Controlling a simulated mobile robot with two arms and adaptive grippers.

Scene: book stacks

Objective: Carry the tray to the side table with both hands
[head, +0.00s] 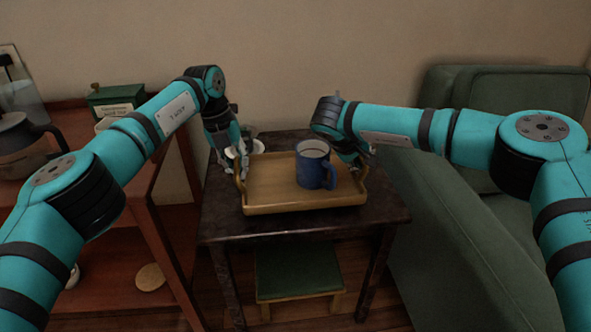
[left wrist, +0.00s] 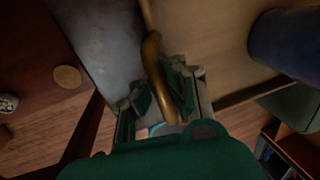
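The wooden tray (head: 270,190) lies on the dark side table (head: 225,222), with a blue mug (head: 311,170) standing on it. The mug also shows at the upper right of the left wrist view (left wrist: 288,42). My left gripper (head: 236,164) is at the tray's left handle (head: 241,184). In the left wrist view its fingers (left wrist: 162,95) stand apart, with the curved handle (left wrist: 153,62) between them. My right gripper (head: 354,163) is at the tray's right end, by the right handle (head: 363,178). Its fingers are largely hidden, so its grip is unclear.
A small white dish (head: 236,151) sits behind the tray's left end. A green armchair (head: 440,220) stands close on the right. A reddish wooden shelf unit (head: 165,170) with a coffee pot (head: 22,140) and a green box (head: 115,98) is on the left. A green stool (head: 298,268) is under the table.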

